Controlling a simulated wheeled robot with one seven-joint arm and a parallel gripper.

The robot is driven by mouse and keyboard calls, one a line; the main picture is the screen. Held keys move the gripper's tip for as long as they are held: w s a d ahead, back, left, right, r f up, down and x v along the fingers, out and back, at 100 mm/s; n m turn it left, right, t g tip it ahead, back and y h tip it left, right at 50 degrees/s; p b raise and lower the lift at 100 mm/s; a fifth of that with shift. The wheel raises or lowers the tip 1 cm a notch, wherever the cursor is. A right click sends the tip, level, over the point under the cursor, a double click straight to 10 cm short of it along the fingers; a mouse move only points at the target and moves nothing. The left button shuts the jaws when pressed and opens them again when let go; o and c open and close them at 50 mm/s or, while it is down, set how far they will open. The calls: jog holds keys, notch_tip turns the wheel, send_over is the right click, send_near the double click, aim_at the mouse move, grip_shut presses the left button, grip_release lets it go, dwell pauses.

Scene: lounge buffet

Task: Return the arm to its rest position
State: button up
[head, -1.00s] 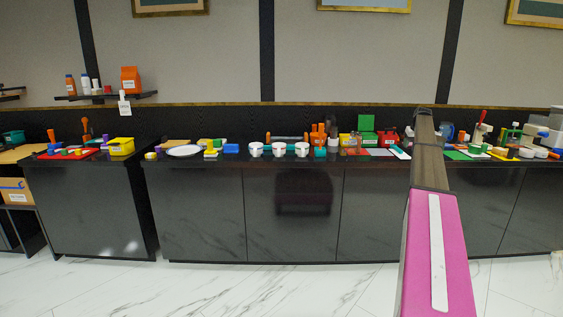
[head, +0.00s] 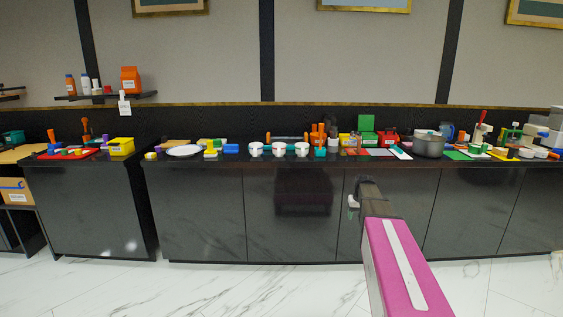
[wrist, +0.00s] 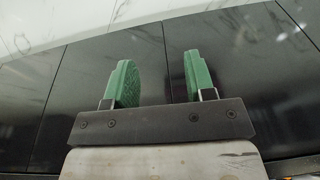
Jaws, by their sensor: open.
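My gripper (wrist: 157,84) shows in the wrist view with its two green fingers apart and nothing between them. The dark cabinet fronts and pale marble floor lie beyond the fingers. In the head view my pink and dark arm reaches from the lower right toward the cabinet fronts, with its end below the counter top. The fingertips are hard to make out there.
A long dark counter (head: 205,165) carries a white plate (head: 185,151), several white cups, a grey pot (head: 428,146), a green box (head: 367,123) and a yellow bin (head: 121,146). A shelf (head: 106,96) hangs at left. The marble floor (head: 230,285) in front is clear.

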jog(key=s+a+f, duration=0.2)
jog(key=s+a, duration=0.3)
jog(key=s, duration=0.4)
jog(key=s+a+f+g, duration=0.1)
jog(key=s+a+f, duration=0.2)
jog(key=s, duration=0.7)
jog(key=s+a+f+g, duration=0.1)
jog(key=s+a+f, duration=0.2)
jog(key=s+a, duration=0.4)
jog(key=s, duration=0.3)
jog(key=shift+f, duration=0.15)
